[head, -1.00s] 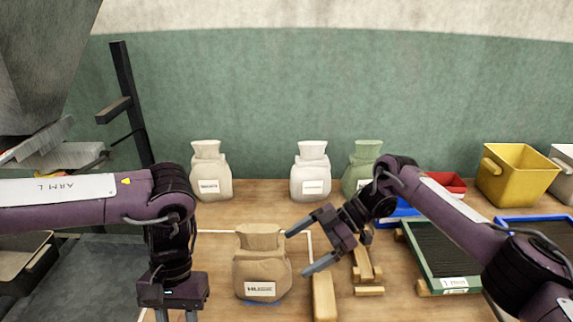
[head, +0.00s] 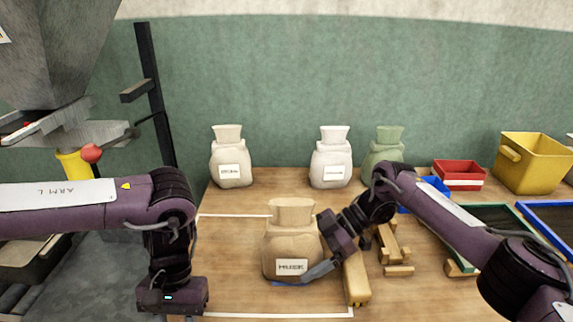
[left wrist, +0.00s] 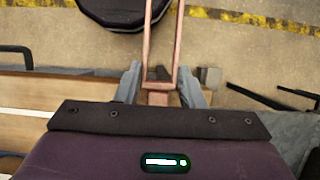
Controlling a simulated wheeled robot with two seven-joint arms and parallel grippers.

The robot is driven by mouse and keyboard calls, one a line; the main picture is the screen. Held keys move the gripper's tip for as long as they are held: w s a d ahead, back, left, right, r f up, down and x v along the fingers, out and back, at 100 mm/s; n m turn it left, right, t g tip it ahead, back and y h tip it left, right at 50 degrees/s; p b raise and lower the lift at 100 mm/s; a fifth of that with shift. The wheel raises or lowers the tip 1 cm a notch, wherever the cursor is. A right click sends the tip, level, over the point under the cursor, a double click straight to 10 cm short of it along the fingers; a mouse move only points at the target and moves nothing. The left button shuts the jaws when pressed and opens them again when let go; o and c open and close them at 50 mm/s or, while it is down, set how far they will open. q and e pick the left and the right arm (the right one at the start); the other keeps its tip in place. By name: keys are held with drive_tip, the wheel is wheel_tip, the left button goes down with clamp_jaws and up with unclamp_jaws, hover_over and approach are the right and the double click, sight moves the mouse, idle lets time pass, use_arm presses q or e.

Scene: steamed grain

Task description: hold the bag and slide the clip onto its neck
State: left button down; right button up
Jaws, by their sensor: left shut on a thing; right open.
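The tan paper bag (head: 291,243) stands upright on the wooden table, its flared neck (head: 292,208) up and a label on its front. My right gripper (head: 312,250) is open at the bag's right side. Its near finger reaches across the bag's lower front; the far finger is hidden behind the bag. My left gripper (left wrist: 163,88) is shut on a copper-coloured, U-shaped clip (left wrist: 147,45), whose prongs point away from the fingers.
Two pale bags (head: 231,163) (head: 330,162) and a green bag (head: 384,148) stand at the back. A red tray (head: 459,174) and yellow bin (head: 533,164) are at right. Table left of the bag is clear.

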drive_tip(key=shift+s+a+f, duration=0.15)
drive_tip(key=shift+a+f, duration=0.05)
drive_tip(key=shift+a, duration=0.3)
drive_tip(key=shift+s+a+f, duration=0.2)
drive_tip(key=shift+s+f, duration=0.05)
drive_tip(key=shift+f, duration=0.25)
drive_tip(key=shift+a, duration=0.25)
drive_tip(key=shift+w, duration=0.1)
drive_tip(key=c, duration=0.5)
use_arm(q)
drive_tip(key=shift+a+r, duration=0.2)
drive_tip(key=shift+a, duration=0.05)
use_arm(e)
drive_tip(key=shift+c, duration=0.2)
